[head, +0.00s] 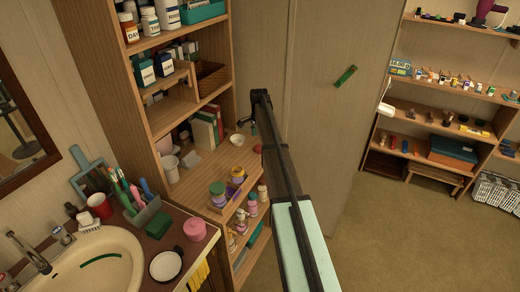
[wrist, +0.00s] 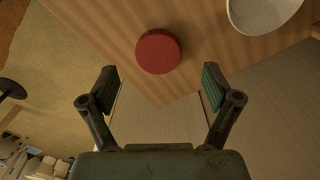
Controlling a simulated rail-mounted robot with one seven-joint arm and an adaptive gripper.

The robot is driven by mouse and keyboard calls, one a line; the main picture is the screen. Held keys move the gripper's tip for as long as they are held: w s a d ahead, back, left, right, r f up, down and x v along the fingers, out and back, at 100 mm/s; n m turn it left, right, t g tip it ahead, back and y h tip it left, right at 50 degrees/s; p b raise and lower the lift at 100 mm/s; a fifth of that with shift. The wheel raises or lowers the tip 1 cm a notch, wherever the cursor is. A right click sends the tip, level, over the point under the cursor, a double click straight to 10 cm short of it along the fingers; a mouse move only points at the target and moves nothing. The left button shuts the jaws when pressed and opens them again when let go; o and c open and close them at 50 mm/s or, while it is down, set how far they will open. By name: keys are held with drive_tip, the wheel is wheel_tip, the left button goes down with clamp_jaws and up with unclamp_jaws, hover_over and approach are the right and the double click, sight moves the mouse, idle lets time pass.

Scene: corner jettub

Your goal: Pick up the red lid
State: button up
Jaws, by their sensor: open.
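The red lid (wrist: 158,51) is a round, flat disc lying on a wooden shelf near its edge. In the head view the red lid (head: 257,148) shows as a small patch on the shelf, partly hidden by my arm. My gripper (wrist: 159,77) is open and empty, its two green-padded fingers spread wide. In the wrist view the lid appears centred between the fingers and just beyond their tips, touching neither. In the head view my gripper (head: 248,119) is small and partly hidden at the arm's far end, above the shelf.
A white bowl (wrist: 265,12) sits beside the lid; it also shows in the head view (head: 237,140). Books (head: 207,129) stand on the same shelf. A tall plain panel (head: 305,60) rises right of the shelf.

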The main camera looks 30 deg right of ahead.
sight(260, 148)
drive_tip(key=shift+s+d+f+p, duration=0.15)
drive_tip(key=shift+f+p, duration=0.75)
drive_tip(key=shift+f, duration=1.35)
drive_tip(key=c, duration=0.9)
drive_tip(key=shift+o, duration=0.2)
